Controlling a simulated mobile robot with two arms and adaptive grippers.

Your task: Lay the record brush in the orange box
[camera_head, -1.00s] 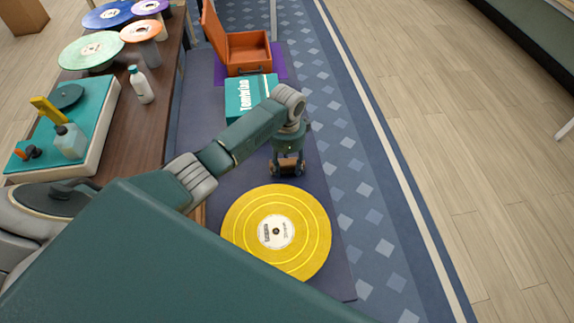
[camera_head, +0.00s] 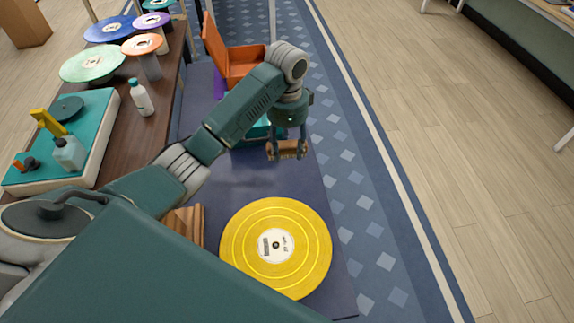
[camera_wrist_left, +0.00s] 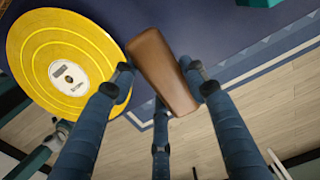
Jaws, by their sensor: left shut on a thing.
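The record brush (camera_head: 287,149), a small brown wooden block, is held between the fingers of my left gripper (camera_head: 287,152). In the left wrist view the brush (camera_wrist_left: 160,72) sits tilted between the dark fingers, which are shut on it. The brush appears raised above the dark table. The orange box (camera_head: 243,74) stands open at the far end of the table with its lid tipped back to the left. My forearm and wrist hide its right and front parts. My right gripper is in neither view.
A teal box (camera_head: 252,137) is mostly hidden behind my left arm, between the gripper and the orange box. A yellow record (camera_head: 295,217) lies at the near end. A wooden side table with records, a turntable (camera_head: 92,150) and a white bottle (camera_head: 141,97) stands left.

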